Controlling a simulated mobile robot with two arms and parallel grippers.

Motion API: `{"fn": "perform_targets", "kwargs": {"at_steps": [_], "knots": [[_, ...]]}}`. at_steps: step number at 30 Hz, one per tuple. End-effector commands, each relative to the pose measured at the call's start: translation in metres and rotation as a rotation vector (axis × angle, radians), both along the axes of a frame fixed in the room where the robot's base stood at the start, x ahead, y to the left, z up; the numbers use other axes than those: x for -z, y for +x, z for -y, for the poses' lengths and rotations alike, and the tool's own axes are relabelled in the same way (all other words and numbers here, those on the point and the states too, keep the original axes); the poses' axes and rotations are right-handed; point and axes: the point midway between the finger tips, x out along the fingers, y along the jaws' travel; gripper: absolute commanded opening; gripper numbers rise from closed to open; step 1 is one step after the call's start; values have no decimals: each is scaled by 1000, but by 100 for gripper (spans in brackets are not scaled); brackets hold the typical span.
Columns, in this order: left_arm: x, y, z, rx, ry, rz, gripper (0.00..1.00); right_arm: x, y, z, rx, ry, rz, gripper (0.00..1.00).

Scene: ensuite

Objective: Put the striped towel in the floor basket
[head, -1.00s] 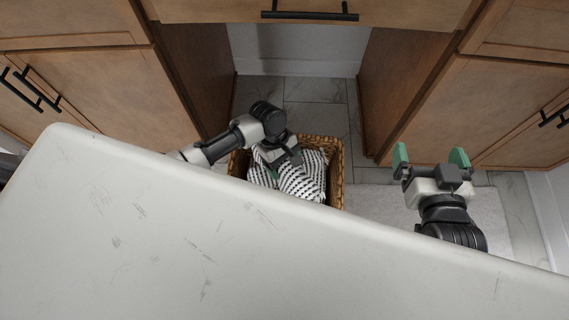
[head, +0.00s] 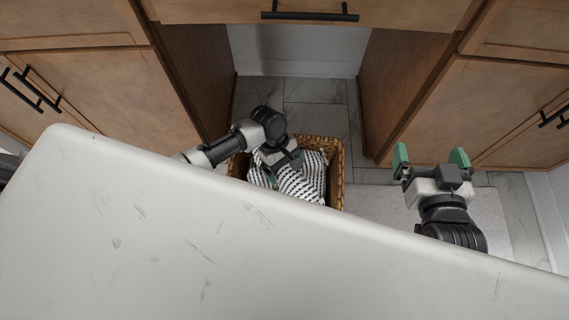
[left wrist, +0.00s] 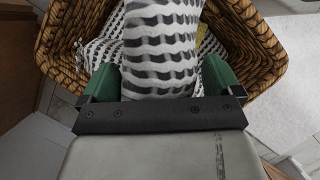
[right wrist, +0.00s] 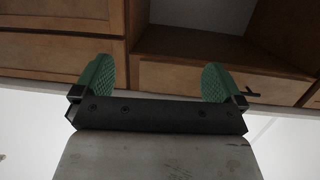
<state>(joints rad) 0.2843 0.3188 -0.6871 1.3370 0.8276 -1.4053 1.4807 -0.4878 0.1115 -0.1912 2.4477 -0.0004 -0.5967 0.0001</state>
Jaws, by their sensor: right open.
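The black-and-white striped towel (head: 312,180) lies bunched inside the woven floor basket (head: 337,172). In the left wrist view the towel (left wrist: 160,45) rises in a thick fold between the green fingers, with more of it lying lower in the basket (left wrist: 245,35). My left gripper (head: 286,170) is at the basket, pointing down into it. Its fingers (left wrist: 162,82) are spread wide on either side of the fold; whether they touch it is unclear. My right gripper (head: 431,156) is open and empty, right of the basket. The counter hides the basket's near side.
A white countertop (head: 200,245) fills the near part of the head view and cuts across in front of the basket. Wooden cabinets (head: 100,90) and (head: 490,105) stand on both sides, with a recess between them. A pale mat (head: 385,203) lies right of the basket on grey tile.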

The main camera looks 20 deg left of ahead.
Motion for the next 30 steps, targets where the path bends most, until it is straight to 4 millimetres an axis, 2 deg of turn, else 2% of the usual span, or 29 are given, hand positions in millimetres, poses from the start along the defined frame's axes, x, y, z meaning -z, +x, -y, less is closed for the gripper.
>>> {"fn": "perform_targets", "kwargs": {"at_steps": [8, 14, 23, 30], "knots": [[-1, 0, 0, 0, 0, 0, 100, 0, 0, 0, 0, 0, 0, 100], [-17, 1, -1, 0, 0, 1, 100, -6, 1, -1, -2, 7, 30, 100], [-51, 8, -12, 0, 0, 1, 100, 35, -27, 14, 22, -80, -337, 100], [-79, 15, -22, -1, -1, 2, 100, 60, -63, 29, 43, -145, -632, 100]]}}
